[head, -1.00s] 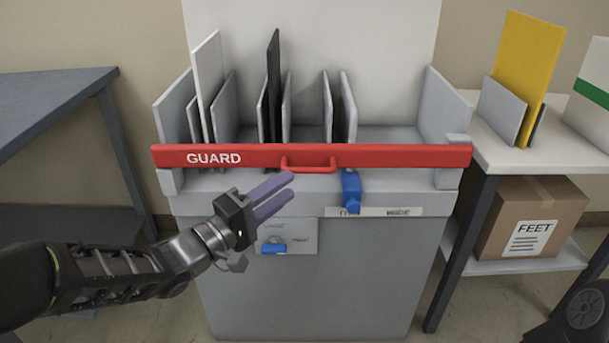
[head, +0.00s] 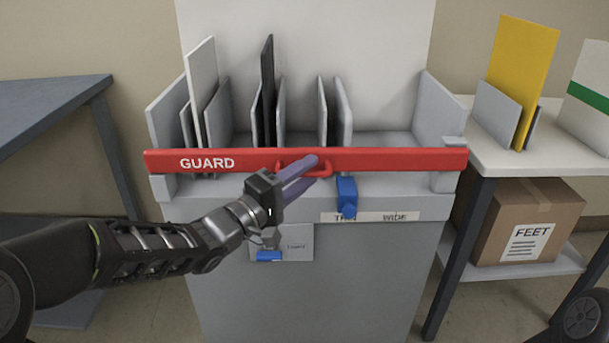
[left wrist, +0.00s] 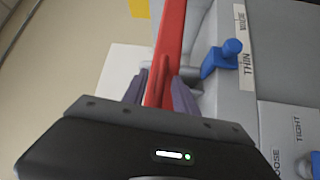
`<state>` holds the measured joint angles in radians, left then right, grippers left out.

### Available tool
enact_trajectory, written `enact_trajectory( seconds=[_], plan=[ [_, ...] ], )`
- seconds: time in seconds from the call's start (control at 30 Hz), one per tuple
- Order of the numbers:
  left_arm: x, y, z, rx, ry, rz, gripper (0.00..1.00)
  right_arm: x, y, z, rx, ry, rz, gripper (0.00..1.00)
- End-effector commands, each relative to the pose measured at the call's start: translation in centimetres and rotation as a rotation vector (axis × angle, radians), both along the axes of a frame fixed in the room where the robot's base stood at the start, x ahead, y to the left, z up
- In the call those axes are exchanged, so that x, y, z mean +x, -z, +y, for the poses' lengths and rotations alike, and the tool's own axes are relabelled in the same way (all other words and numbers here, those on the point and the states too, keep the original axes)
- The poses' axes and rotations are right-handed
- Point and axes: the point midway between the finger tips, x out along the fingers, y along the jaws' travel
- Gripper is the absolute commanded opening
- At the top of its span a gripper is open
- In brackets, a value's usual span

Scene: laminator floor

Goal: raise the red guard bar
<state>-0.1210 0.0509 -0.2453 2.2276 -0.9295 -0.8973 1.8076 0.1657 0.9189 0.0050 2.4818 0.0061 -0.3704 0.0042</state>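The red guard bar (head: 400,159), marked GUARD, lies level across the front of the grey machine (head: 320,270). Its red loop handle (head: 325,172) sticks out at the middle and is partly hidden by my left gripper (head: 314,169). The gripper's two purple fingers are apart, one higher and one lower, at the handle. In the left wrist view the open fingers (left wrist: 158,82) straddle the red handle (left wrist: 158,90), with gaps visible on both sides. My right gripper is not in view.
A blue lever (head: 346,197) sits just below the bar, by a THIN/WIDE label. A lower blue knob (head: 268,256) is near the left forearm. Upright panels (head: 202,90) stand in slots behind the bar. A side table (head: 480,145) stands right, a grey table (head: 50,105) left.

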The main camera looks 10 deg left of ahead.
Motion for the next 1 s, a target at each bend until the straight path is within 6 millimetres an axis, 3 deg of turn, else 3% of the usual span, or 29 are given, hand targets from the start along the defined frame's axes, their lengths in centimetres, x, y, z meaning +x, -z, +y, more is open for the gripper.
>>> enact_trajectory(
  seconds=[0.07, 0.5, 1.0],
  plan=[
    [-0.01, -0.01, 0.0, 0.0, 0.0, 0.0, 0.34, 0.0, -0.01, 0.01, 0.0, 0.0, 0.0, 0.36],
    [-0.04, 0.01, 0.01, 0.0, 0.0, 0.0, 0.0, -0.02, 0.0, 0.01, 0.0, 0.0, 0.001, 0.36],
    [-0.04, 0.04, 0.02, 0.0, 0.0, 0.0, 0.0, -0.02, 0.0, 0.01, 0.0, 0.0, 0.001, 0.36]
  ],
)
